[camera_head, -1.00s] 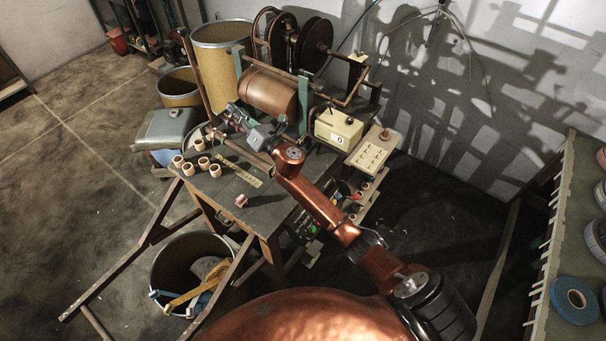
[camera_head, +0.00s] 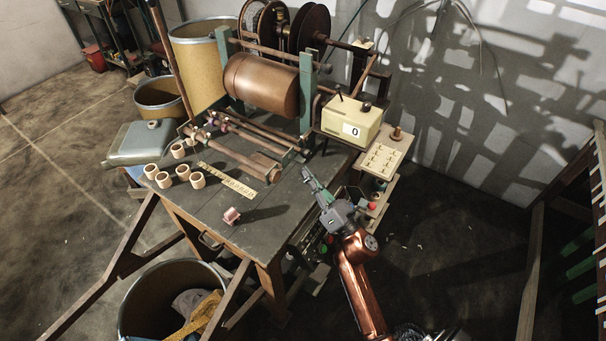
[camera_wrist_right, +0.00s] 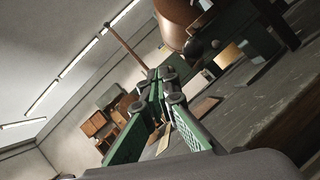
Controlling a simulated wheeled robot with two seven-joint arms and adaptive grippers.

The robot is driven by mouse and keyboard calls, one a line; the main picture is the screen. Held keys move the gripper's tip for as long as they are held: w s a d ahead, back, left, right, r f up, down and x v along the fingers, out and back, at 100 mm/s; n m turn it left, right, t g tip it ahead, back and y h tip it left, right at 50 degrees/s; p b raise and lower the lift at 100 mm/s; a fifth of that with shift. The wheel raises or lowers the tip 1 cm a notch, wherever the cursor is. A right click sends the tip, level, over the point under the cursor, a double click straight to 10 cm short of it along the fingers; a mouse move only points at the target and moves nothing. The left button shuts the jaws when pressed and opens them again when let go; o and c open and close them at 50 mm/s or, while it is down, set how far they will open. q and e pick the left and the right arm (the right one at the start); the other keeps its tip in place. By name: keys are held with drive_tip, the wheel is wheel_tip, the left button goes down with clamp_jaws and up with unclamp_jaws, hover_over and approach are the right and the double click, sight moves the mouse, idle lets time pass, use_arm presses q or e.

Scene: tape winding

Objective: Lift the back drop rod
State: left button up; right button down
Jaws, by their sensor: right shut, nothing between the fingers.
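The winding machine has a copper drum (camera_head: 262,84) between green posts. A thin rod (camera_head: 268,50) runs across behind and above the drum, and several rods (camera_head: 258,132) lie low in front of it. I cannot tell for sure which one is the back drop rod. My right gripper (camera_head: 306,173) is shut and empty, over the table's right edge, in front of the machine and apart from the rods. In the right wrist view, its green fingers (camera_wrist_right: 163,86) meet at dark tips, with the drum (camera_wrist_right: 184,18) beyond. My left gripper is not in view.
A cream counter box (camera_head: 352,122) stands right of the drum. Several small rings (camera_head: 182,172), a ruler (camera_head: 226,179) and a pink spool (camera_head: 232,215) lie on the table (camera_head: 190,205). A bin (camera_head: 140,300) stands in front. The table's front middle is mostly clear.

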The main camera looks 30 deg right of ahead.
drive_tip(key=shift+h, duration=0.8)
drive_tip(key=s+d+f+b, duration=0.1)
drive_tip(key=f, duration=0.1)
drive_tip(key=s+d+f+b, duration=0.1)
drive_tip(key=s+f, duration=0.1)
drive_tip(key=s+d+f+b, duration=0.1)
drive_tip(key=f, duration=0.1)
drive_tip(key=shift+s+d+f+b, duration=0.25)
drive_tip(key=shift+s+d+b, duration=0.1)
drive_tip(key=shift+s+b, duration=0.05)
drive_tip(key=shift+s+d, duration=0.15)
drive_tip(key=shift+s, duration=0.15)
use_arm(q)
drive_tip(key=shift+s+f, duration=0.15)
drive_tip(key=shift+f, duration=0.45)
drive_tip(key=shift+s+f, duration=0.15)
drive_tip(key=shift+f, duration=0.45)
use_arm(e)
drive_tip(key=shift+w, duration=0.1)
drive_tip(key=x, duration=0.8)
drive_tip(key=shift+w+r+b, duration=0.1)
drive_tip(key=shift+w+b, duration=0.1)
drive_tip(key=shift+b, duration=0.1)
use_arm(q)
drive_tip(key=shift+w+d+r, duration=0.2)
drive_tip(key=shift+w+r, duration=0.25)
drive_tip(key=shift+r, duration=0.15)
use_arm(e)
drive_tip(key=shift+w+r, duration=0.3)
drive_tip(key=shift+w, duration=0.3)
